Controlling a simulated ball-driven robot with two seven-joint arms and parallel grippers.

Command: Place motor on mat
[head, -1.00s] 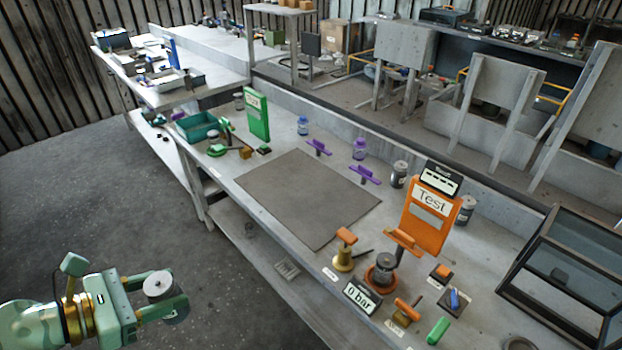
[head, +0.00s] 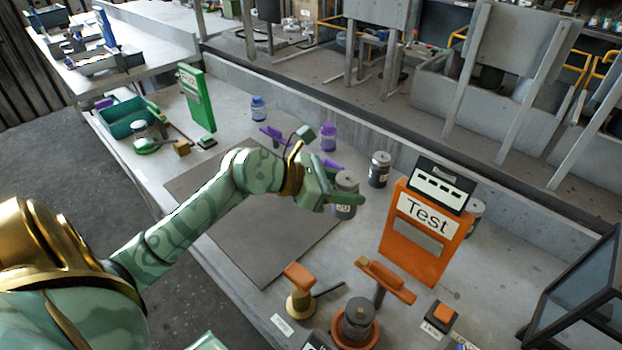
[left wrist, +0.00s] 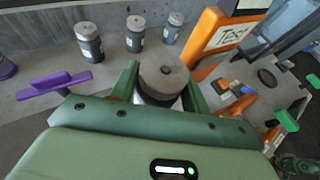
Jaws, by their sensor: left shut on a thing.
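My left gripper (head: 335,197) is shut on a grey cylindrical motor (head: 345,203), held upright at the right part of the mat in the head view. The motor's round top (left wrist: 163,72) shows between the green fingers in the left wrist view; its lower part is hidden there. The mat (head: 270,245) is a flat dark grey sheet on the bench, partly covered by my left arm. I cannot tell the exact gap between motor and mat.
Purple stands (head: 272,138), a purple bottle (head: 328,138) and a grey labelled canister (head: 379,170) stand behind the mat. An orange Test panel (head: 425,225) rises to the right. An orange-topped tool (head: 300,285) and another grey cylinder (head: 357,318) stand in front. The mat's visible surface is clear.

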